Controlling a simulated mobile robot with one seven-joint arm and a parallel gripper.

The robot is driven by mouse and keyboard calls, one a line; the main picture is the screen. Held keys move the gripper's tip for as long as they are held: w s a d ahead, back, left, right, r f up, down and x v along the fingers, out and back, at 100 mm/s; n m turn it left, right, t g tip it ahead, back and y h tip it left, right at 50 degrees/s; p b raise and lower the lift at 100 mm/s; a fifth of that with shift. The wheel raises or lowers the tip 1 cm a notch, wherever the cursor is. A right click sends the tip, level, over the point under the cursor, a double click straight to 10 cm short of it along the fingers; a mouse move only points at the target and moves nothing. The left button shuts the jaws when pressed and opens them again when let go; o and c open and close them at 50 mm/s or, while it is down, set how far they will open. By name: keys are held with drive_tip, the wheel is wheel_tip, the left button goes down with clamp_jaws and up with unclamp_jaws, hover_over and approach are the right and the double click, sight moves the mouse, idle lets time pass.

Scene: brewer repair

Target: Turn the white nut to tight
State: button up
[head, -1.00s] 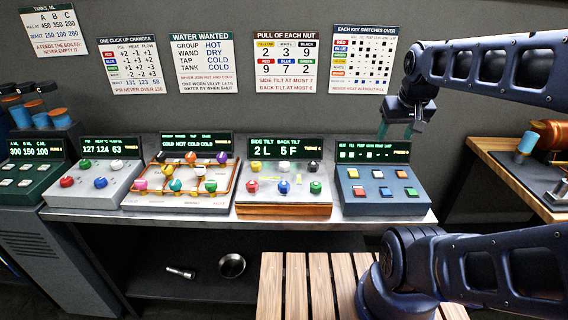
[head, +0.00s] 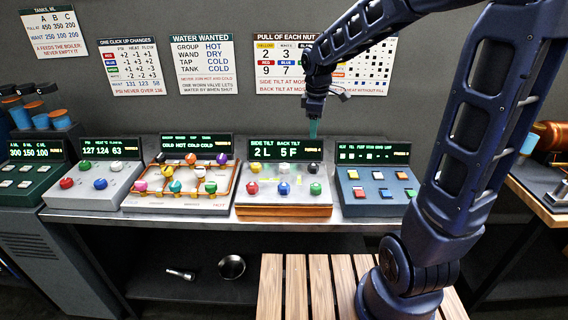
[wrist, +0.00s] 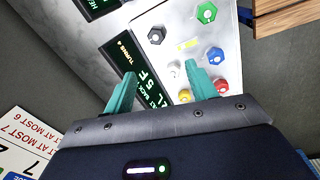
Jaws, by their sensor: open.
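The white nut (head: 284,166) is in the middle of the back row on the tilt panel (head: 246,210). It stands between the yellow nut (head: 255,167) and the black nut (head: 313,168). The red (head: 252,188), blue (head: 284,188) and green (head: 315,187) nuts form the front row. The tilt display (head: 286,149) reads side tilt 2 L, back tilt 5 F. My gripper (head: 314,130) is open and empty, pointing down above the display, near the black nut's side. In the wrist view my gripper (wrist: 161,72) has its teal fingers apart; the white nut is not clearly seen there, probably behind one finger.
The blue switch panel (head: 381,205) stands to the right and the pipe-and-valve panel (head: 180,198) to the left on the metal bench. Charts hang on the wall behind, the nut-pull chart (head: 272,66) partly hidden by my arm. A slatted wooden surface (head: 296,290) is in front.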

sight(284, 165)
drive_tip(key=w+a+f+n+g, duration=0.1)
drive_tip(key=w+a+f+n, duration=0.2)
drive_tip(key=a+f+n, duration=0.5)
drive_tip(key=f+m, duration=0.1)
drive_tip(key=f, duration=0.2)
drive_tip(key=a+f, duration=0.1)
drive_tip(key=f, duration=0.1)
drive_tip(key=a+f+m, duration=0.1)
drive_tip(key=f, duration=0.2)
drive_tip(key=shift+s+f+m, duration=0.1)
drive_tip(key=shift+f+m, duration=0.2)
drive_tip(key=shift+f, duration=0.05)
drive_tip(key=c, duration=1)
